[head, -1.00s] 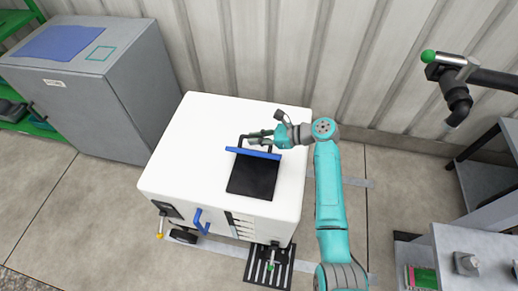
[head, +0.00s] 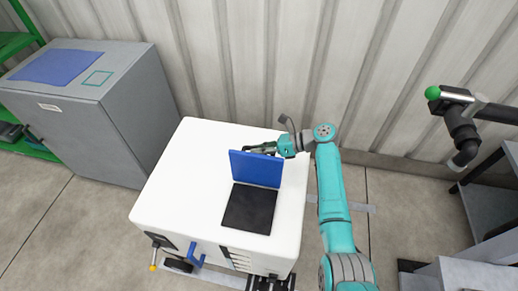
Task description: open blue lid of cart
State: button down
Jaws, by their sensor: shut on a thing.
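The cart is a white box (head: 190,190) with a flat top. Its blue lid (head: 255,169) stands raised at the back edge of a square black opening (head: 249,208), with its blue inner face showing. My gripper (head: 258,149) is at the lid's upper edge, reaching in from the right. It is shut on the lid's dark handle, which is mostly hidden behind the lid and the fingers.
A blue pull handle (head: 196,255) is on the cart's front. A grey cabinet (head: 125,130) stands at the left, and a ribbed wall (head: 230,60) runs behind. A grey bench (head: 490,205) and a green-tipped black arm-like fixture (head: 455,115) are at the right.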

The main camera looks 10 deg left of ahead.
dwell(0.3)
jog(key=c, duration=1.2)
grip_release()
jog(key=v, duration=1.2)
jog(key=shift+d, duration=0.1)
